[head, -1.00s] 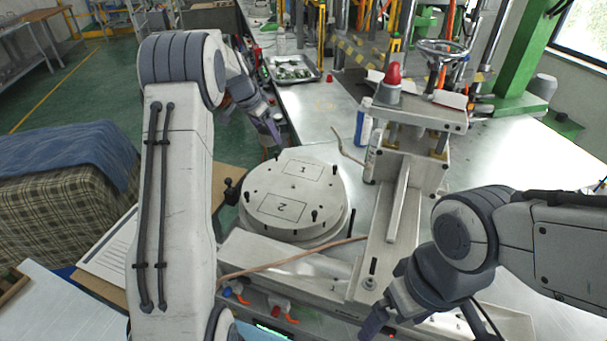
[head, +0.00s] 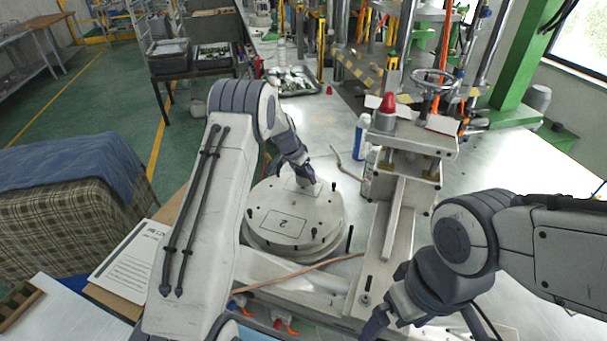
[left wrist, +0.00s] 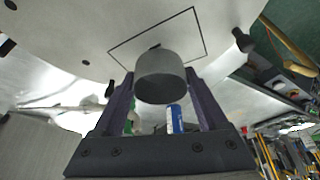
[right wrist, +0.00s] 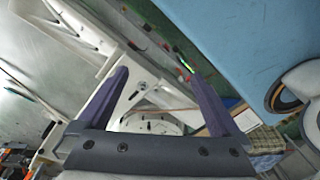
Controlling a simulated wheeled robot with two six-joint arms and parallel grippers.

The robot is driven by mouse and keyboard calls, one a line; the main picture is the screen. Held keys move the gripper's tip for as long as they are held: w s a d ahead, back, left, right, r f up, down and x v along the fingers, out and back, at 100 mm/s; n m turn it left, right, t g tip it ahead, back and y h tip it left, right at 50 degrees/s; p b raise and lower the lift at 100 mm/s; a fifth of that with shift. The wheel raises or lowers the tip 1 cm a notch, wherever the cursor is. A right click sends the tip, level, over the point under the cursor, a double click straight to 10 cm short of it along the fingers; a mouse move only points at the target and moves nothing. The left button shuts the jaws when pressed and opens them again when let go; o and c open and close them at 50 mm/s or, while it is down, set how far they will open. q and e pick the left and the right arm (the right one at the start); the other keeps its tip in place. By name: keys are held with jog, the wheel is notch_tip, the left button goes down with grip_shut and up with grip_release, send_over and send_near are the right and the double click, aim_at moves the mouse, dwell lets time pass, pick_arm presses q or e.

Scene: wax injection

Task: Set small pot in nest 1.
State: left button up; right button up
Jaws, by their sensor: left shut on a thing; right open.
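A small grey cylindrical pot (left wrist: 160,80) is between the two dark fingers of my left gripper (head: 306,178), which is shut on it. The outlined rectangle of nest 1 (left wrist: 188,22) lies on the round plate beside and behind the pot in the left wrist view. I cannot tell if the pot touches the plate. My right gripper (right wrist: 160,100) is open and empty, low at the right in the head view (head: 376,326).
Nest 2 (head: 283,224) is bare, on the near part of the plate. Several dark pegs stand around the plate. The press with a red knob (head: 388,103) and a blue-and-white bottle (head: 361,135) stand to the right. A tray (head: 294,82) lies behind.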

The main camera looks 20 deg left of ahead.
pick_arm(q)
jog(key=shift+f, duration=0.8)
pick_arm(e)
jog(key=shift+r, duration=0.5)
pick_arm(q)
jog(key=shift+f, duration=0.1)
jog(key=shift+f, duration=0.1)
jog(key=o, duration=1.3)
pick_arm(e)
jog(key=shift+f, duration=0.2)
